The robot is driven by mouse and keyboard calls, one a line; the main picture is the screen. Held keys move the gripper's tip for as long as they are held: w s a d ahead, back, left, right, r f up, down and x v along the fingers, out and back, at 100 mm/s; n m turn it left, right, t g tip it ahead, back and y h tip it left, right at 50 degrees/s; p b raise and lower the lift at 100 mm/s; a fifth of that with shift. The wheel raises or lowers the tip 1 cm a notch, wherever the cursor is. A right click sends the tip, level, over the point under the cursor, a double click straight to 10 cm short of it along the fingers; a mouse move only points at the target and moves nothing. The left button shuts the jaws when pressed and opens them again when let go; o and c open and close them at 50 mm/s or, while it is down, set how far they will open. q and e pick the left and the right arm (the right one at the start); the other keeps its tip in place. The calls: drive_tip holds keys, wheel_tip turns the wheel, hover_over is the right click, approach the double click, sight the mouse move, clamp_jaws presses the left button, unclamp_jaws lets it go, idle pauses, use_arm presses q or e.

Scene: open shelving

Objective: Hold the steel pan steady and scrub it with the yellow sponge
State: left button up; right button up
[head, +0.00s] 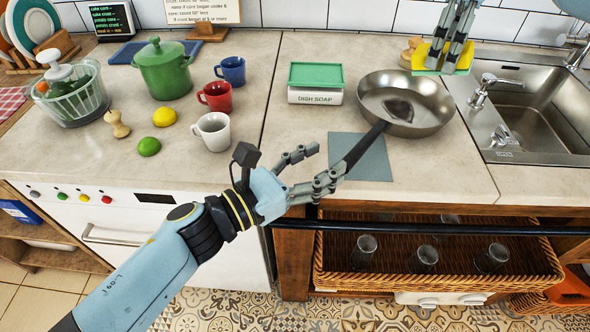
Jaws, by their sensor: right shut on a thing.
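The steel pan (432,104) sits upright on the counter at the right, left of the sink. Its black handle (366,147) points down and left toward the counter's front edge. My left gripper (331,159) is at the handle's near end with its fingers apart. One finger overlaps the handle; I cannot tell whether it touches. My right gripper (446,58) comes in from the top and is shut on the yellow sponge (463,64), which shows a green layer. The sponge is held above the pan's far right rim, apart from the pan's inside. The sponge's middle is partly hidden by the fingers.
A grey-blue mat (372,164) lies under the handle. A dish soap box with a green top (316,76) stands left of the pan. The sink (540,110) and faucet (490,88) are at the right. Mugs, including a white one (213,131), stand further left.

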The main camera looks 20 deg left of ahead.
use_arm(q)
drive_tip(key=shift+w+d, duration=0.25)
drive_tip(key=shift+w, duration=0.1)
drive_tip(key=shift+c, duration=0.2)
clamp_jaws()
drive_tip(key=shift+c, duration=2.4)
unclamp_jaws()
drive_tip(key=shift+s+a, duration=0.1)
